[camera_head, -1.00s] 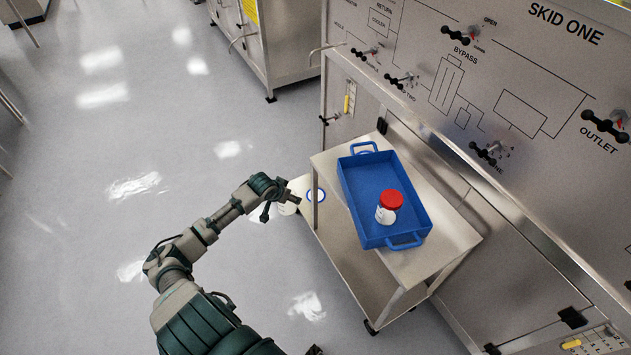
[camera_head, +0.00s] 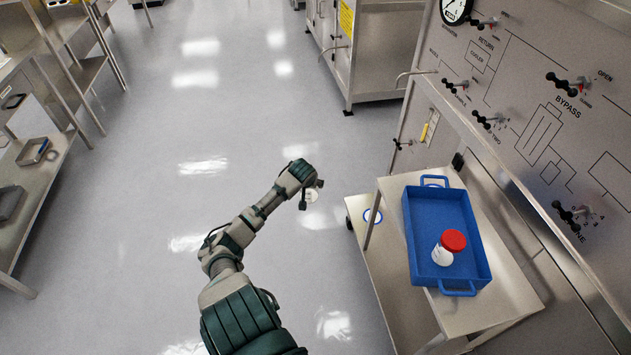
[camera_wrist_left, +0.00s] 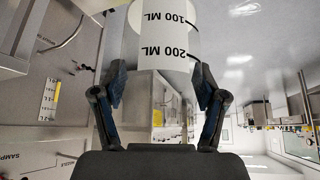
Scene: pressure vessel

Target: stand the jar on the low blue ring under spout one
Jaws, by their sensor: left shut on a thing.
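My left gripper (camera_head: 308,190) is out over the floor, left of the cart. It is shut on a pale jar (camera_head: 312,195), mostly hidden by the gripper in the head view. In the left wrist view, the jar (camera_wrist_left: 160,40) sits between the fingers (camera_wrist_left: 158,88) and shows 100 ML and 200 ML marks, upside down in the picture. I cannot tell which outlet is spout one. My right gripper is not in view.
A blue tray (camera_head: 413,262) on the cart top (camera_head: 520,292) holds a white container with a red lid (camera_head: 443,250). The skid panel (camera_head: 520,60) with valve handles rises behind. A bench (camera_head: 25,235) stands far left. The floor (camera_head: 150,200) between is clear.

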